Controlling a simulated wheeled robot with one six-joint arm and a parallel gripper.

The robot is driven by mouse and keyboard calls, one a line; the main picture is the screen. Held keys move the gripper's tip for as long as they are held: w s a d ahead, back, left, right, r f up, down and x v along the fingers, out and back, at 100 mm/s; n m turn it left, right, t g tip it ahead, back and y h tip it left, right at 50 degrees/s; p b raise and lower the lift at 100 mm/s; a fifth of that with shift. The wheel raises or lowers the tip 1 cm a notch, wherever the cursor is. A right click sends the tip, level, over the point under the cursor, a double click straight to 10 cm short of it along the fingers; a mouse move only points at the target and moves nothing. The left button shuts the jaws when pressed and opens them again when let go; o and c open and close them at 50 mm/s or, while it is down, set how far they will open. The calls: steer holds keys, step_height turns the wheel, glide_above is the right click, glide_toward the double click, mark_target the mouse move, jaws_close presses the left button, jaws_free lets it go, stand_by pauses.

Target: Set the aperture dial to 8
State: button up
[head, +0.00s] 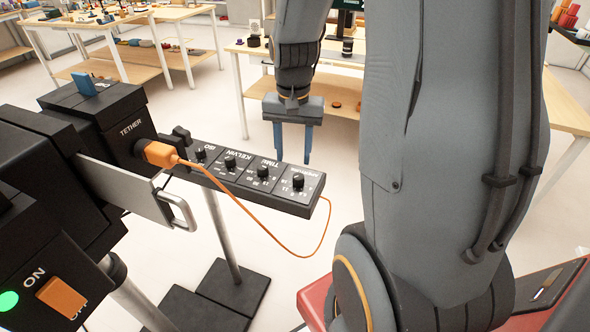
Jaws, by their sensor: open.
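The aperture dial (298,181) is a small black knob at the right end of a long black control bar (250,192). Small numbers ring it, and its label appears upside down. I cannot read which number its pointer marks. Similar ISO (200,155), Kelvin (230,163) and time (263,172) dials sit to its left. My gripper (293,157) points down with its two blue fingers apart and nothing between them. It appears above or behind the bar's right end, apart from the dial; the exact distance is unclear.
An orange cable (240,206) runs from the tether plug (160,154) and loops below the bar. Wooden tables (252,49) stand behind, with clear floor between.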

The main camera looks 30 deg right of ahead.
mark_target(299, 176)
steer(key=shift+w+d+f+m, duration=0.15)
steer(key=shift+w+d+m, duration=0.1)
steer(key=shift+d+m, duration=0.5)
steer(key=shift+w+d+f, duration=0.1)
steer(key=shift+d+f, duration=0.1)
steer(key=shift+d, duration=0.1)
steer(key=shift+f+p, duration=0.75)
steer(key=shift+f, duration=2.95)
steer(key=c, duration=1)
